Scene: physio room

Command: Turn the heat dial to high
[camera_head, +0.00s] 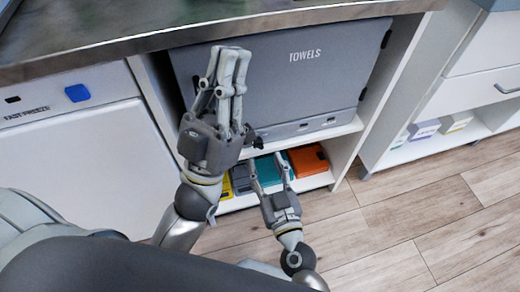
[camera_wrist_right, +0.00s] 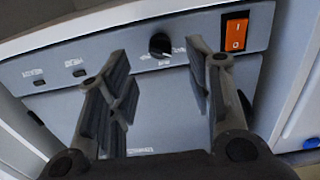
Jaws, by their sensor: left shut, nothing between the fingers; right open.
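The heat dial (camera_wrist_right: 159,45) is a small black knob on the grey front panel of the towel cabinet (camera_head: 330,75). In the right wrist view it lies between the fingertips of my right gripper (camera_wrist_right: 155,58), beyond them, with no contact visible. Its setting is too small to read. In the head view my right gripper (camera_head: 267,163) is open, low in front of the cabinet's lower edge. My left gripper (camera_head: 231,55) is shut and empty, raised before the cabinet door, covering part of it.
An orange rocker switch (camera_wrist_right: 235,33) sits beside the dial. Yellow, teal and orange boxes (camera_head: 307,160) lie on the shelf below. A steel counter (camera_head: 130,28) overhangs the cabinet. A white unit with a blue knob (camera_head: 77,93) stands left. Floor at right is clear.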

